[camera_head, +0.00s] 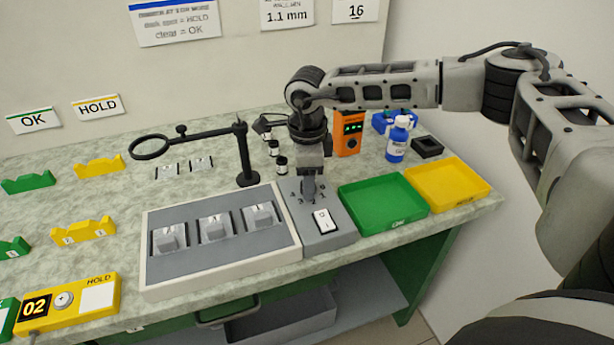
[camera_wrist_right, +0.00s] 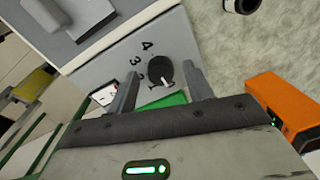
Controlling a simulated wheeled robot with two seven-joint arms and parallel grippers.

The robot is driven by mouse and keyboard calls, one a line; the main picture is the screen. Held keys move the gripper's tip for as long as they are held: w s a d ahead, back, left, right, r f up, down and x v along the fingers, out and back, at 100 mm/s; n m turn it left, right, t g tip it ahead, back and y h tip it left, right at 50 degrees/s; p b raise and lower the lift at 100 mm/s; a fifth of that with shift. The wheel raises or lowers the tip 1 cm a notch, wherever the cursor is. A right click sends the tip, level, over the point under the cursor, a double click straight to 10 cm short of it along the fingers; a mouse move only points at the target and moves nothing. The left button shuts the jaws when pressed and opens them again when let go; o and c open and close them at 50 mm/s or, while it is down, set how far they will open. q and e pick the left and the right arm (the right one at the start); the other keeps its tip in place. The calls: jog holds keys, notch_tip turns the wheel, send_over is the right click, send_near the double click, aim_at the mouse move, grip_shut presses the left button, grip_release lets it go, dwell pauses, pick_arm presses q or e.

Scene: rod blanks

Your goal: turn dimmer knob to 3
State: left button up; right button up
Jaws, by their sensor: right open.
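The dimmer knob (camera_wrist_right: 160,73) is a small dark round knob with a white mark on it, on a grey panel (camera_wrist_right: 110,70) printed with the numbers 4, 3, 2 and 1. The white mark lies on the knob's lower-right part in the right wrist view; which number it stands for is hard to tell. My right gripper (camera_wrist_right: 160,84) is open, its fingers on either side of the knob with gaps showing. In the head view my right gripper (camera_head: 309,190) points down over the grey control box (camera_head: 335,238) and mostly hides the knob. My left gripper is not in view.
A white rocker switch (camera_head: 321,221) sits just in front of the knob. A green tray (camera_head: 384,228) and yellow tray (camera_head: 450,206) lie to the right, a light panel with rod blanks (camera_head: 215,270) to the left. A magnifier stand (camera_head: 243,155) and orange device (camera_head: 349,140) stand behind.

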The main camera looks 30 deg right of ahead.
jog(key=shift+f, duration=0.35)
jog(key=c, duration=1)
jog(key=shift+o, duration=0.2)
